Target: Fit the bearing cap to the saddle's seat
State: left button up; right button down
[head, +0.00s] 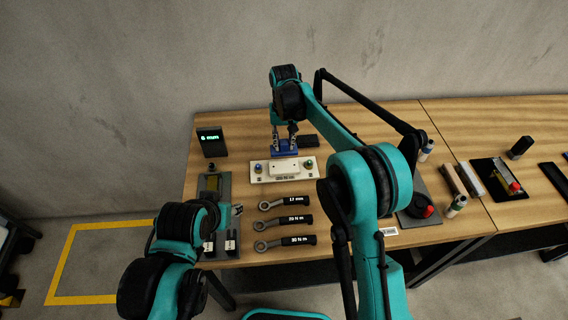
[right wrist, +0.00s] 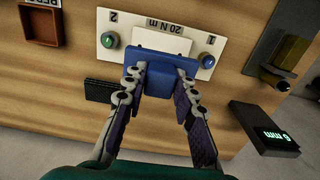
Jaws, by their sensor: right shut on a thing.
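The blue bearing cap (head: 284,149) is between the fingers of my right gripper (head: 285,138), just behind the white saddle plate (head: 258,178). In the right wrist view my right gripper (right wrist: 161,75) is shut on the cap (right wrist: 158,82), which overlaps the near edge of the plate (right wrist: 205,62). I cannot tell whether it touches the plate. The plate has a raised white block (right wrist: 163,39), a "20 N m" label, and a round fitting at each end, numbered 1 and 2. My left gripper (head: 237,211) is low at the left, partly hidden by its arm; its jaws are unclear.
Three wrenches (head: 285,220) lie in front of the plate, labelled 17 mm, 20 N m and 30 N m. A "6 mm" display (head: 211,141) stands at the back left. A black block (head: 308,141) lies beside the cap. My right arm covers the table's middle right.

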aim_at(284, 153)
dwell(0.3)
jog(key=shift+f+b, duration=1.7)
jog(key=shift+f, duration=1.1)
jog(key=shift+f, duration=0.2)
jog(key=shift+f+b, duration=0.55)
jog(key=shift+f, duration=0.3)
jog(key=c, duration=1.1)
grip_release()
jog(key=shift+c, duration=0.2)
notch_tip(284, 153, up, 12)
jog(key=shift+r, duration=0.1)
